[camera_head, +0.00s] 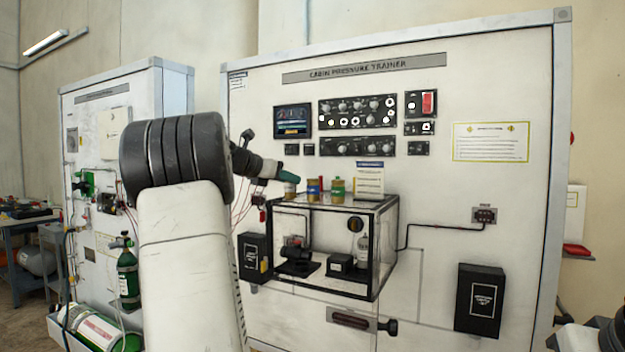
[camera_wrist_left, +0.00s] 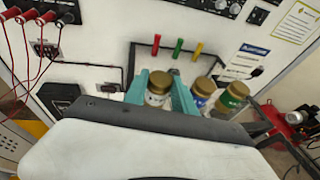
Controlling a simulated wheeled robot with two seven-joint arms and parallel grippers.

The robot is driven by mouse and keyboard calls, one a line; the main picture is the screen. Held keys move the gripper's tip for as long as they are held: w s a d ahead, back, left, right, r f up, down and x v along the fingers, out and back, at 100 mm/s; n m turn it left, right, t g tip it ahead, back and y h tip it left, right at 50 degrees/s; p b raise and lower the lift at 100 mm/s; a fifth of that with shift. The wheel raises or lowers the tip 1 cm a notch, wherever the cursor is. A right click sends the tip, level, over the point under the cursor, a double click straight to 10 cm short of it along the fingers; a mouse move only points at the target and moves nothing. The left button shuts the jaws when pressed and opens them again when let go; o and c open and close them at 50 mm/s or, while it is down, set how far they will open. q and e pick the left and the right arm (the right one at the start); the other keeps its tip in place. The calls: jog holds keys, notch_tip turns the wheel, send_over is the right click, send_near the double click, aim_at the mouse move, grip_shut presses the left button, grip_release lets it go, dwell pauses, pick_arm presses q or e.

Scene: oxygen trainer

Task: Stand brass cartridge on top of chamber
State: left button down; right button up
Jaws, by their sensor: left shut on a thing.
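My left gripper (camera_head: 288,177) has teal fingers and is shut on a brass-topped cartridge with a pale label (camera_head: 290,189), above the left part of the chamber top. In the left wrist view the fingers flank this cartridge (camera_wrist_left: 157,90), which looks upright. I cannot tell whether its base touches the chamber. The chamber (camera_head: 378,252) is a clear box with a black frame on the trainer panel. A blue-banded cartridge (camera_head: 313,190) and a green-banded cartridge (camera_head: 337,191) stand on its top, to the right of the held one. My right gripper is not visible.
A small printed card (camera_head: 369,178) stands at the right on the chamber top. The trainer panel (camera_head: 430,195) rises close behind, with knobs and a screen (camera_head: 293,121). A second cabinet with green cylinders (camera_head: 128,276) stands at left.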

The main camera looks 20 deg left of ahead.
pick_arm(q)
jog(key=shift+f, duration=0.15)
jog(key=c, duration=1)
grip_release()
jog(key=shift+c, duration=0.2)
jog(key=shift+s+a+r, duration=0.1)
jog(key=shift+s+r, duration=0.2)
jog(key=shift+s, duration=0.05)
jog(key=v, duration=1.1)
jog(key=shift+s, duration=0.15)
